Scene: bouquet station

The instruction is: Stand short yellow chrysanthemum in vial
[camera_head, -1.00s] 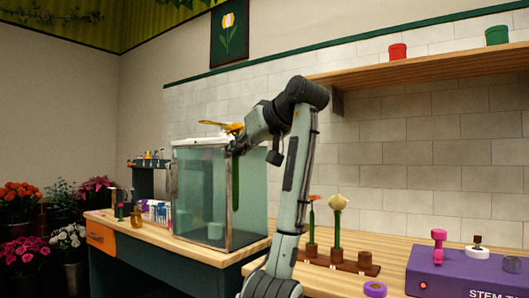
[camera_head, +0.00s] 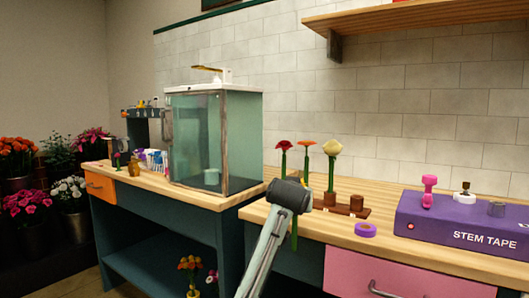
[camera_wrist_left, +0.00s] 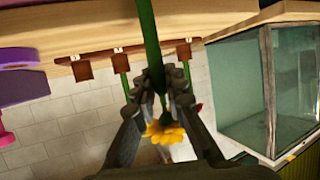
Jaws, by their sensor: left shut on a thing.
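My left gripper (camera_wrist_left: 157,85) is shut on the green stem (camera_wrist_left: 150,35) of the short yellow chrysanthemum in the left wrist view. Its yellow flower head (camera_wrist_left: 163,133) shows close to the fingers on the camera side. In the head view my left wrist hides the fingers and the flower head. A green stem (camera_head: 294,238) hangs below the wrist there, in front of the bench edge. I cannot tell for sure which vessel is the vial; small bluish vials (camera_head: 152,158) stand on the far left bench. My right gripper is in neither view.
A wooden stem rack (camera_head: 345,211) holds a red flower (camera_head: 284,145), an orange flower (camera_head: 306,145) and a cream flower (camera_head: 332,148). A glass cabinet (camera_head: 235,140) stands left. A purple tape roll (camera_head: 366,230) and stem tape machine (camera_head: 455,222) lie right.

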